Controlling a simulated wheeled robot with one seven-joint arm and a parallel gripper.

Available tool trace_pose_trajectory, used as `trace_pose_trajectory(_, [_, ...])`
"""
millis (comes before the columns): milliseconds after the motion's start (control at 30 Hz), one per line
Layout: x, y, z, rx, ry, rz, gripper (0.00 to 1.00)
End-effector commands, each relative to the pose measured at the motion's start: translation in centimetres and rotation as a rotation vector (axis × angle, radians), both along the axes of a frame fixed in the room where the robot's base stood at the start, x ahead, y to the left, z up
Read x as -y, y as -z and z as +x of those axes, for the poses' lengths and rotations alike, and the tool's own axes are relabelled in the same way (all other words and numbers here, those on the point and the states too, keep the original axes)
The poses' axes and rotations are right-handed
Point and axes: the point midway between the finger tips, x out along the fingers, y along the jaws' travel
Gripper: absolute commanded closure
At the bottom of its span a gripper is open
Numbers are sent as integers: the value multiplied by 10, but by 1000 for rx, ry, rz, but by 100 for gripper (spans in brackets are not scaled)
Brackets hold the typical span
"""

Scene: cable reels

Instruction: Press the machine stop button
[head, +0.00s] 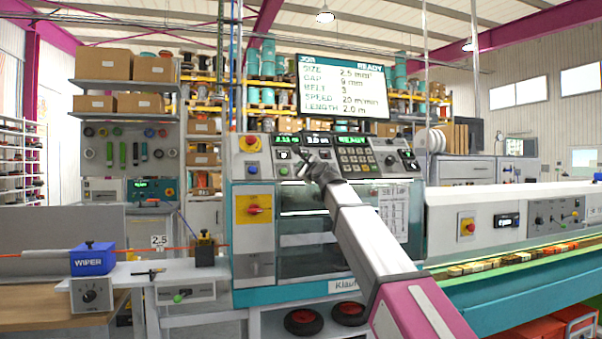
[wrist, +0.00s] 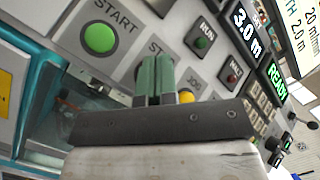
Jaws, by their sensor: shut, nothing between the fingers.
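The machine's control panel (head: 372,180) stands in front of me in the head view, with lit displays and small buttons. My gripper (head: 305,163) is at the panel's left part. In the wrist view my gripper (wrist: 155,62) is shut and empty, its green fingers together over a label that starts with "ST". The button under that label is hidden behind the fingers, so I cannot tell whether they touch it. A green START button (wrist: 99,38) is to the left of the fingers, and a yellow button (wrist: 186,96) shows just right of them.
In the wrist view, a green RUN lamp (wrist: 202,43) and a red lamp (wrist: 233,72) are nearby.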

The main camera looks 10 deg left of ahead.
Motion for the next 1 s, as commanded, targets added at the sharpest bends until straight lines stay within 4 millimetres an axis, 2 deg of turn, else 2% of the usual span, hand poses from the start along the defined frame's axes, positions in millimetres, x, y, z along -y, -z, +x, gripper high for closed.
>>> trace_pose_trajectory(533, [4, -5, -6, 2, 1, -1, 100])
trace_pose_trajectory(1000, [21, -27, -33, 2, 0, 0, 100])
